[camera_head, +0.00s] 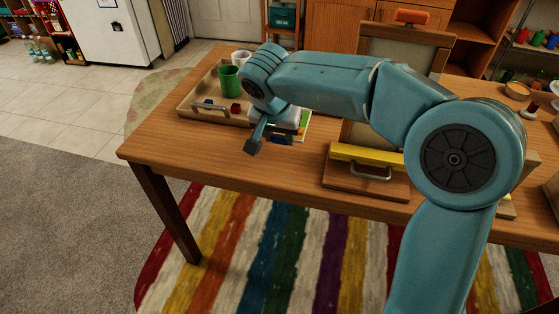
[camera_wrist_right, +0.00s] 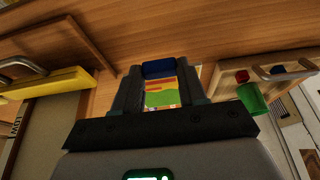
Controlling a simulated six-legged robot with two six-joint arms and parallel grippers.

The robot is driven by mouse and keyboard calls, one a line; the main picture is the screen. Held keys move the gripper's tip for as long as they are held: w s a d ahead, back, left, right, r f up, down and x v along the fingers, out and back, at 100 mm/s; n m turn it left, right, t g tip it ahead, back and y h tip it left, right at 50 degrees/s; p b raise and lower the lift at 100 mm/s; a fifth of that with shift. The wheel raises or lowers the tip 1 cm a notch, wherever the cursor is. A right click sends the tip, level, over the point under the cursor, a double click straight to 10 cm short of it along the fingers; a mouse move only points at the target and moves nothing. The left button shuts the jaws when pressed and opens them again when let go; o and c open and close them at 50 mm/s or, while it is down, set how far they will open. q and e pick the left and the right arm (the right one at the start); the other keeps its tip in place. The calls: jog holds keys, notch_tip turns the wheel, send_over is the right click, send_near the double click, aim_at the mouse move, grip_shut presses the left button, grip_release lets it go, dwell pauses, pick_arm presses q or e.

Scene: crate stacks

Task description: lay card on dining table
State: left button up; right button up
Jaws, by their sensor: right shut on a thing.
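My right gripper (camera_head: 268,143) is above the front part of the wooden dining table (camera_head: 230,150). It is shut on a small dark blue thing (camera_wrist_right: 158,68), which shows between its fingertips in the wrist view. It shows edge-on or in part, so I cannot tell for sure that it is the card. My right arm hides part of the table. My left gripper is not in view.
A wooden tray (camera_head: 190,114) at the left holds a green cup (camera_head: 229,82), a white cup (camera_head: 241,57) and small red and blue pieces. A wooden stand with a yellow bar (camera_head: 365,154) and handle is to the right. The table's front left is clear.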

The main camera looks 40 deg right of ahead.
aim_at(281, 163)
notch_tip(281, 163, down, 8)
jog(key=shift+r+b, duration=0.25)
jog(key=shift+b, duration=0.6)
jog(key=shift+r, duration=0.15)
jog(key=shift+f, duration=0.25)
jog(key=o, duration=1)
jog(key=shift+r, duration=0.1)
